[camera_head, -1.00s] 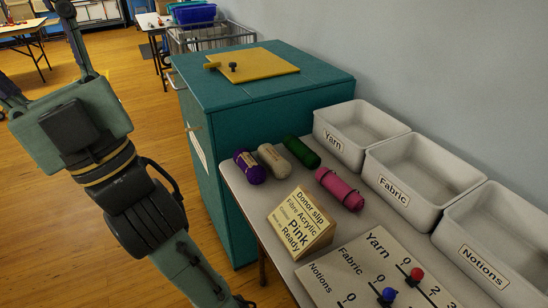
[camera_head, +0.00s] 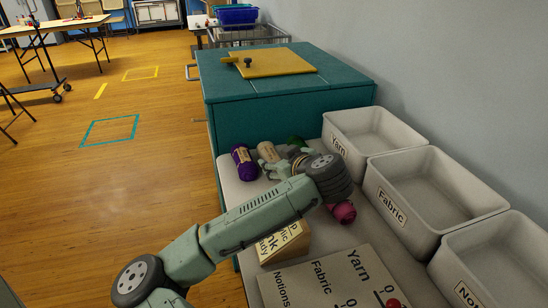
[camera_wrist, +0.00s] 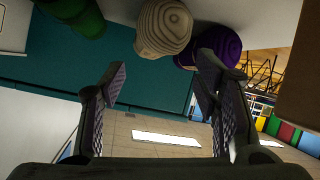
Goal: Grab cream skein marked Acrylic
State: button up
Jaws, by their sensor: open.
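The cream skein (camera_head: 267,151) lies on the table between the purple skein (camera_head: 244,163) and the green skein (camera_head: 296,141). Its near part is hidden by my gripper in the head view, and no marking on it is readable. My gripper (camera_head: 277,168) is low at the near side of the cream skein. In the wrist view the open fingers of my gripper (camera_wrist: 160,80) have nothing between them. The cream skein's round end (camera_wrist: 163,28) is ahead of them, near the top of the picture. The purple skein (camera_wrist: 217,45) is partly behind the right finger.
The pink skein (camera_head: 343,212) lies under my wrist, mostly hidden. Bins labelled Yarn (camera_head: 338,148), Fabric (camera_head: 391,206) and Notions stand along the right. The donor slip stand (camera_head: 288,243) and tally board (camera_head: 325,280) are nearer. A teal cabinet (camera_head: 225,126) stands behind the table.

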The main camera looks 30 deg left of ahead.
aim_at(273, 158)
jog(key=p+x, duration=0.2)
jog(key=x, duration=0.4)
jog(key=shift+w+f, duration=0.1)
jog(key=shift+w, duration=0.05)
jog(key=shift+w+a+f, duration=0.15)
jog(key=shift+f, duration=0.1)
jog(key=shift+c, duration=0.2)
jog(key=c, duration=0.8)
